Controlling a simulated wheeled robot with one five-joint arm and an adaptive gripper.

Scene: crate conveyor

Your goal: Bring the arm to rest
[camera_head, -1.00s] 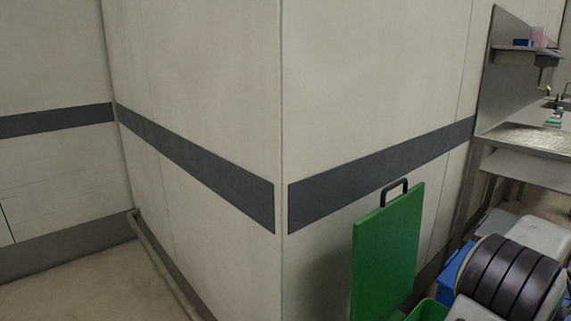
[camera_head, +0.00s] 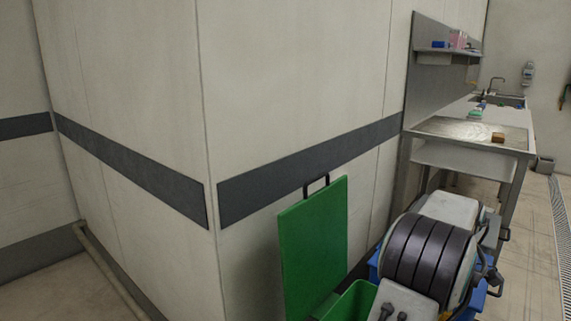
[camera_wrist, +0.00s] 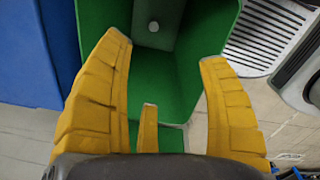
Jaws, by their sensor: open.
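My gripper (camera_wrist: 165,60) shows in the wrist view as yellow ridged fingers spread apart. It is open, and nothing is between the fingers. Behind the fingers lies the inside of a green bin (camera_wrist: 185,45). I cannot tell how far the fingertips are from it. In the head view, my arm is folded at the lower right, with a dark ribbed joint and pale covers. The gripper's fingers cannot be made out clearly there.
A green panel with a black handle (camera_head: 314,240) stands by the wall corner (camera_head: 210,150). The green bin (camera_head: 350,302) and a blue bin (camera_head: 374,265) are beside my arm. A steel sink bench (camera_head: 470,132) stands behind. Floor is open at the right.

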